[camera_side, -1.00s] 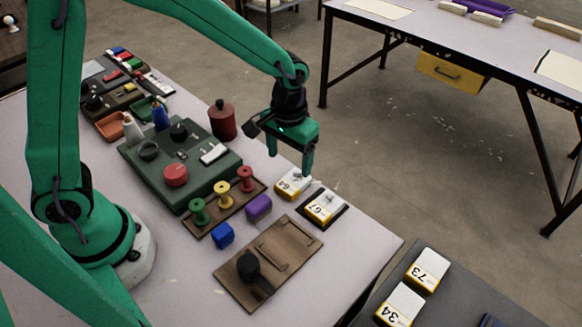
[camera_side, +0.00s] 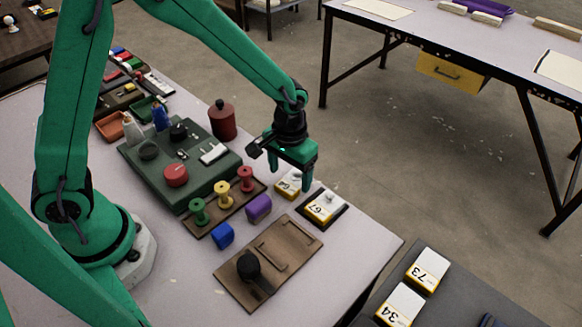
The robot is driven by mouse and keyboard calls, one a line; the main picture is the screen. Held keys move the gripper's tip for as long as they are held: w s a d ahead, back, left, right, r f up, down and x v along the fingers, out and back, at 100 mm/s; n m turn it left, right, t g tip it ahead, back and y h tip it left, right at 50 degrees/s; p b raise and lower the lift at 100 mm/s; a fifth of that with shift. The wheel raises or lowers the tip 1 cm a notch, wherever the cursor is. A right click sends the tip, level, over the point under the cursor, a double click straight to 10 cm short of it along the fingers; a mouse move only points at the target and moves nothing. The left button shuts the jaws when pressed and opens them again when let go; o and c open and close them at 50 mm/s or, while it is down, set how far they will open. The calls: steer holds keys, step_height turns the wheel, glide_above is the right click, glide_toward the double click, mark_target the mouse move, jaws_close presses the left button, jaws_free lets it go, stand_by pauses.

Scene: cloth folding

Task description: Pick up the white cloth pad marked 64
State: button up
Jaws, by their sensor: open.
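The white pad marked 64 (camera_side: 286,188) lies on the table near its far right edge, with a yellow edge and a small grey knob on top. My gripper (camera_side: 290,180) is open, its green fingers pointing down on either side of the pad's far part. The fingers partly hide the pad and its number. I cannot tell whether either finger touches it.
A similar pad marked 67 (camera_side: 323,207) sits on a dark base close to the right. Thread spools (camera_side: 223,194) stand on a brown tray at the left. A purple block (camera_side: 258,208) and a brown board (camera_side: 267,262) lie in front. A dark red canister (camera_side: 222,120) stands behind left.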

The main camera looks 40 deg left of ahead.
mark_target(294, 184)
steer(key=shift+f, duration=1.4)
steer(key=c, duration=1.1)
